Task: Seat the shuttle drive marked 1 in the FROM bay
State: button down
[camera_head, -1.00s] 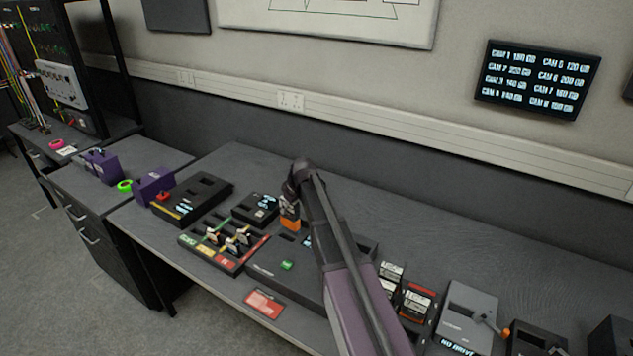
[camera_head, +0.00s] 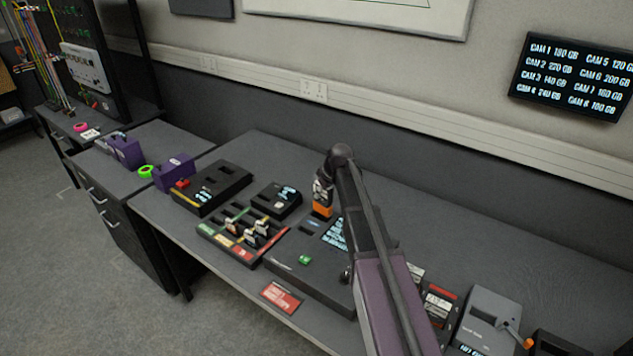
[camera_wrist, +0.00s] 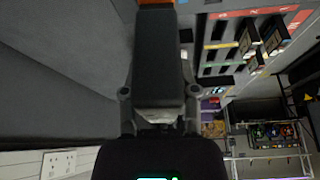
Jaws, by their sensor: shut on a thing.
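My gripper (camera_head: 322,192) is shut on a dark drive with an orange end (camera_head: 322,211). The orange end points down in the head view, and the drive's dark body (camera_wrist: 160,60) fills the middle of the wrist view. I cannot read a number on it. The drive hangs at the back edge of a wide dark console (camera_head: 285,262) with small dark slots (camera_head: 309,226), a lit screen (camera_head: 334,234) and a green button (camera_head: 305,260). Contact with the console is unclear. No FROM label is readable, and my arm hides the console's right part.
Left of the console is a rack (camera_head: 240,236) with coloured rows holding several drives. Behind it are a small screened box (camera_head: 277,200) and a black dock (camera_head: 212,187). A red card (camera_head: 281,297) lies in front. A grey lever unit (camera_head: 488,318) stands right.

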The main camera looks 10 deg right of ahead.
aim_at(320, 205)
jog(key=w+r+p, duration=0.1)
jog(key=w+r+n+p, duration=0.1)
jog(key=shift+w+a+r+n, duration=0.1)
jog(key=shift+w+r+n, duration=0.05)
jog(key=shift+w+n, duration=0.2)
jog(key=shift+f, duration=0.25)
notch_tip(320, 205, down, 6)
jog(key=b, duration=0.6)
jog(key=shift+r, duration=0.15)
jog(key=shift+f+b, duration=2.2)
jog(key=shift+b, duration=0.1)
dwell(3.9)
